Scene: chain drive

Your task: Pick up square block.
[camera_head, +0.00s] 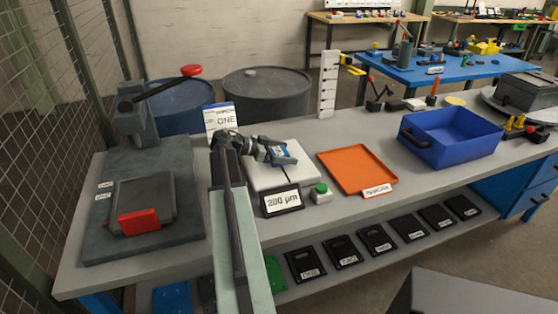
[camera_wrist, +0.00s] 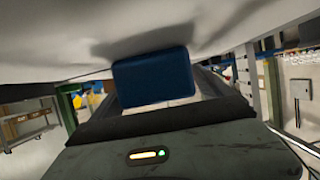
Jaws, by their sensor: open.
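A dark blue block-like shape (camera_wrist: 155,77) with a squarish face shows in the middle of the wrist view, just past the dark front edge of my gripper. I take it for the square block, but cannot be sure. In the head view my gripper (camera_head: 288,157) is low over the white plate (camera_head: 262,180) behind the "200 µm" display, with blue showing at its end. My gripper is open. Its fingertips and any contact with the blue shape are hidden or too small to tell.
The display (camera_head: 282,200) and a green button (camera_head: 320,189) stand in front of the plate. An orange tray (camera_head: 358,168) and a blue bin (camera_head: 452,137) are to the right. A grey press with a red block (camera_head: 139,221) is at left. A white card (camera_head: 220,118) stands behind my arm.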

